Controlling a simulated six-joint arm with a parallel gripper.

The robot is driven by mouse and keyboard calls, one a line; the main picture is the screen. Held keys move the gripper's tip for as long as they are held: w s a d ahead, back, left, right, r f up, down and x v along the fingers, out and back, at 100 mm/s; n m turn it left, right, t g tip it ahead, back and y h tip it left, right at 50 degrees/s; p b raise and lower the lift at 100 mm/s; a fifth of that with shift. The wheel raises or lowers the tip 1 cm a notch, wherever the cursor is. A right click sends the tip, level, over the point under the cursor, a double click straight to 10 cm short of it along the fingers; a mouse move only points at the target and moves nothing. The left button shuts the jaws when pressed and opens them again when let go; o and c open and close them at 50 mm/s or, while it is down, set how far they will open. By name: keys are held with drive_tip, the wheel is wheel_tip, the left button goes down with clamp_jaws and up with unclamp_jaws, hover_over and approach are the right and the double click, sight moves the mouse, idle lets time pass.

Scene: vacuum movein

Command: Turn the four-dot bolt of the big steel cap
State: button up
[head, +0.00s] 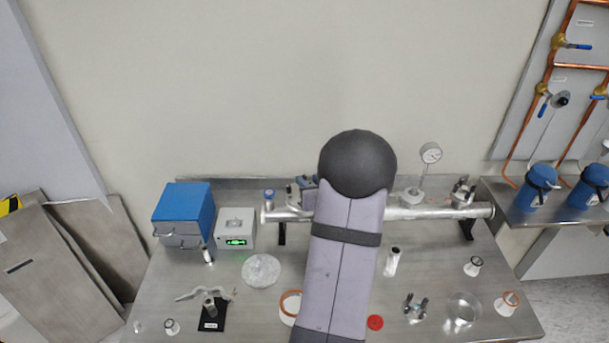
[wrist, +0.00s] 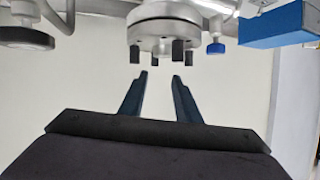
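The big steel cap (wrist: 163,27) is a round grey flange at the top middle of the wrist view. Several dark bolts stick out of it toward my gripper; one is at its left side (wrist: 134,54) and another at its right (wrist: 178,51). I cannot make out dot marks on any bolt. My gripper (wrist: 161,77) is open and empty, its two dark fingers pointing at the cap with a gap between their tips and the bolts. In the head view my own arm hides the gripper and the cap.
A blue knob (wrist: 216,48) and blue box (wrist: 272,25) are right of the cap in the wrist view; a dark knob (wrist: 26,38) is left. In the head view, a steel pipe (head: 440,212) with a gauge (head: 431,153) runs along the table's back. Small parts lie in front.

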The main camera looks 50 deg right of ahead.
sight(305, 175)
drive_tip(key=shift+s+d+f+n, duration=0.2)
drive_tip(key=shift+d+n, duration=0.1)
drive_tip(key=shift+d, duration=0.05)
drive_tip(key=shift+n+g, duration=0.3)
drive_tip(key=shift+n, duration=0.1)
drive_tip(key=shift+f, duration=0.1)
drive_tip(key=shift+p+x, duration=1.35)
drive_tip(key=shift+x, duration=2.3)
drive_tip(key=shift+d, duration=0.1)
clamp_jaws()
